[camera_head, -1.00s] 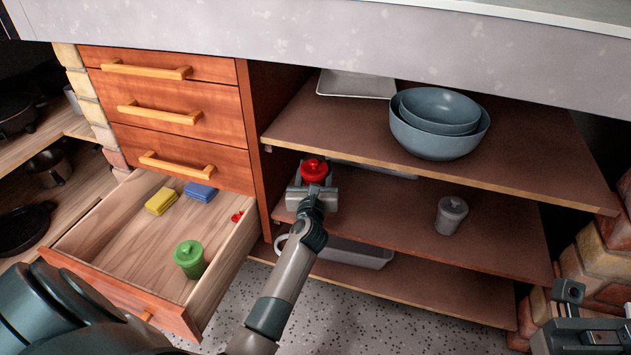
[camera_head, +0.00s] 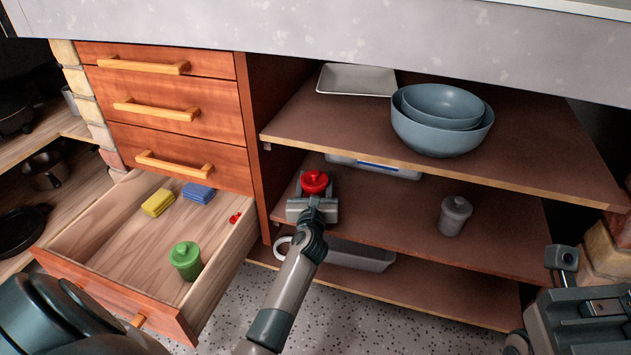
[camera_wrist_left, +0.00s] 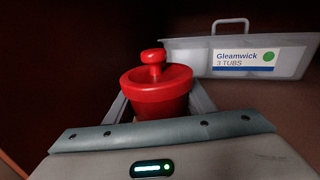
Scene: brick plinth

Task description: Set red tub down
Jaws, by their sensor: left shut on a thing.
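The red tub (camera_head: 315,182) has a round lid with a knob and is upright. My left gripper (camera_head: 313,200) is shut on it at the left end of the middle shelf (camera_head: 395,215). In the left wrist view the red tub (camera_wrist_left: 156,88) sits between the two fingers. Its base is hidden, so I cannot tell whether it touches the shelf. My right gripper (camera_head: 565,262) is only partly in view at the lower right, away from the shelves.
A bin labelled "Gleamwick 3 TUBS" (camera_wrist_left: 285,62) stands behind the tub. A grey tub (camera_head: 454,216) is further right on the same shelf. Blue bowls (camera_head: 440,138) and a tray (camera_head: 355,79) are above. The open drawer (camera_head: 125,255) holds a green tub (camera_head: 186,258) and sponges.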

